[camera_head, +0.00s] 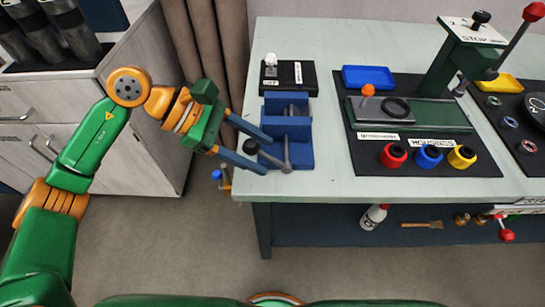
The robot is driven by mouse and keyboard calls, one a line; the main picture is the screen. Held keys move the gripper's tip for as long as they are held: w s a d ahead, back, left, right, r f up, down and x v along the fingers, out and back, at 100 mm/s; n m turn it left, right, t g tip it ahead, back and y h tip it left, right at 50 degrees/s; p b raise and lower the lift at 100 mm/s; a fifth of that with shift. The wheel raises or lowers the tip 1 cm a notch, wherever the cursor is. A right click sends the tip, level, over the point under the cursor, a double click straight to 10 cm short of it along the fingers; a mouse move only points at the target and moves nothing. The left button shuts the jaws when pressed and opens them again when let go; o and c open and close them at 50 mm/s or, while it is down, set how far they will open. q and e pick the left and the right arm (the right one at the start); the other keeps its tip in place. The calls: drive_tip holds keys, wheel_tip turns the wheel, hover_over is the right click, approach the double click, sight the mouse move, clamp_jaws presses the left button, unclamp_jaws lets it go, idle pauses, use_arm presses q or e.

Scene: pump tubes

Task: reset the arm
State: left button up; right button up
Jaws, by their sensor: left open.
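My left arm comes in from the left, green and orange. Its gripper (254,151) has two blue fingers spread apart, at the left edge of the workbench (338,58). The fingers are open and point at the blue vise (298,146). A dark knob and grey handle at the vise's front lie close to the lower fingertip; I cannot tell whether they touch. I see nothing held between the fingers. My right gripper is not in view.
A black stand (289,78) sits behind the vise. A dark mat (345,150) holds a green press (462,58), a blue tray (368,77) and red, blue and yellow housings. A cabinet (133,110) stands at the left. A white bottle (373,217) is on the lower shelf.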

use_arm(q)
drive_tip(key=v, duration=0.2)
drive_tip(key=shift+a+r, duration=0.2)
drive_tip(key=shift+a, duration=0.15)
